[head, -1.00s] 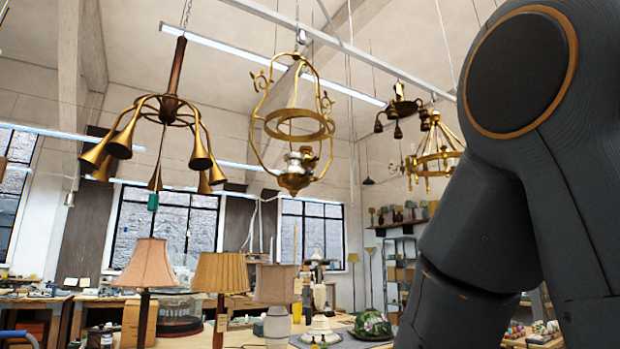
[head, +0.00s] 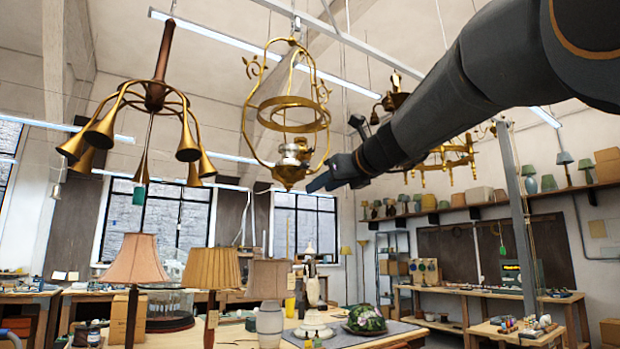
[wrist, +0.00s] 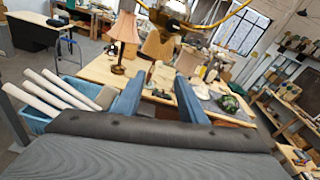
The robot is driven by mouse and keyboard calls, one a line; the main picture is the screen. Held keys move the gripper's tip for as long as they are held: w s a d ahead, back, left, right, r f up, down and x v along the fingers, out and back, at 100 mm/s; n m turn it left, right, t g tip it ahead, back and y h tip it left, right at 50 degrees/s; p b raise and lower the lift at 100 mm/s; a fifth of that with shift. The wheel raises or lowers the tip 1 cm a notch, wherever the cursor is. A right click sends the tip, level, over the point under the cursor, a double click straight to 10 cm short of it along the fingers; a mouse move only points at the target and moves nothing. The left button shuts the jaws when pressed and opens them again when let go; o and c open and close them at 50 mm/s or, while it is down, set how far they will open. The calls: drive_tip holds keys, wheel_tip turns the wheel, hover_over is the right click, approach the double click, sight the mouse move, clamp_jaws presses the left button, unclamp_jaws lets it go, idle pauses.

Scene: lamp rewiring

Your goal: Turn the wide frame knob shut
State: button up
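The wide brass hanging frame (head: 290,115) has a broad ring and a pale metal burner (head: 295,152) low at its middle. The knob cannot be made out for sure. My gripper (head: 318,184) is just right of the frame's bottom cup (head: 288,178) in the head view; whether they touch is unclear. In the wrist view my gripper (wrist: 160,88) has its two blue fingers apart with nothing between them. Part of the brass frame (wrist: 205,22) crosses the top of that view, beyond the fingertips.
A brown chandelier with horn shades (head: 150,110) hangs at left, and another brass chandelier (head: 445,165) hangs behind my arm. Shaded table lamps (head: 135,262) stand on the bench below. A grey post (head: 518,220) stands at right. A blue bin with white tubes (wrist: 60,95) shows in the wrist view.

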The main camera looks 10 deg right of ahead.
drive_tip(key=m+t, duration=0.2)
approach(307, 163)
drive_tip(key=w, duration=0.2)
drive_tip(key=shift+y, duration=0.4)
drive_tip(key=p+x, duration=0.2)
drive_tip(key=x, duration=0.4)
drive_tip(key=shift+a+p, duration=0.1)
drive_tip(key=shift+p, duration=0.2)
drive_tip(key=shift+w+a, duration=0.15)
drive_tip(key=shift+w, duration=0.3)
drive_tip(key=shift+c, duration=0.3)
clamp_jaws()
